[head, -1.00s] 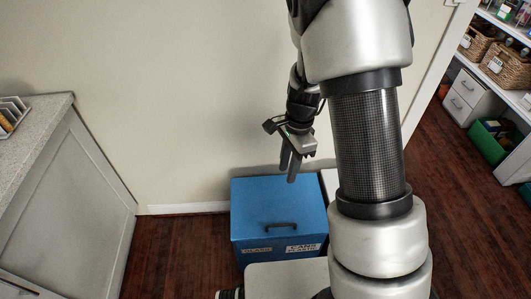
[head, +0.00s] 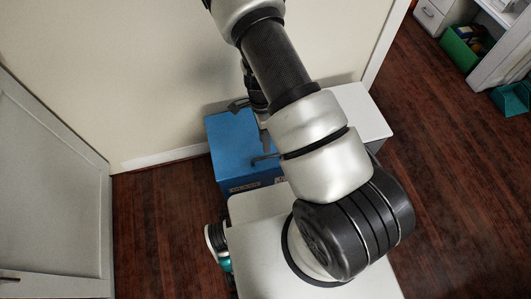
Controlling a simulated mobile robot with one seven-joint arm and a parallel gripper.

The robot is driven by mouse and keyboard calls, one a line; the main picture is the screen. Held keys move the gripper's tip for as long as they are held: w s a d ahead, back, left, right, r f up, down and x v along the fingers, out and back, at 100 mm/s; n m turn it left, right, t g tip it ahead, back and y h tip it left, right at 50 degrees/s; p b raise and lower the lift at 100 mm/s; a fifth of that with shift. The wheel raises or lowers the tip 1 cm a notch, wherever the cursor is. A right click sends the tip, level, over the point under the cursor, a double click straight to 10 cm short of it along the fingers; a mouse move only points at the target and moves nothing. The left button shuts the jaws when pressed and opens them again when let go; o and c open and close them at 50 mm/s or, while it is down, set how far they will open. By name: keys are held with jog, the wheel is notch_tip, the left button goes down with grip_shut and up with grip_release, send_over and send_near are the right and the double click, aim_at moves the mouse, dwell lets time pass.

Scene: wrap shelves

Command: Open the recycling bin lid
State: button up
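The blue recycling bin (head: 232,143) stands against the wall, left of my arm. Its lid is shut, and a dark bar handle (head: 264,158) sits on top near the front edge. A label shows on the front, and my arm hides the bin's right part.
A white-topped box (head: 362,110) stands right of the blue bin. A grey cabinet (head: 55,190) is at the left. A green bin (head: 465,48) and shelves are at the upper right. The wooden floor (head: 155,225) is clear between cabinet and bin.

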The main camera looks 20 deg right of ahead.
jog(key=f, duration=0.4)
jog(key=s+f+b, duration=0.1)
jog(key=f, duration=0.1)
jog(key=shift+s+f, duration=0.1)
jog(key=shift+f, duration=0.15)
grip_shut()
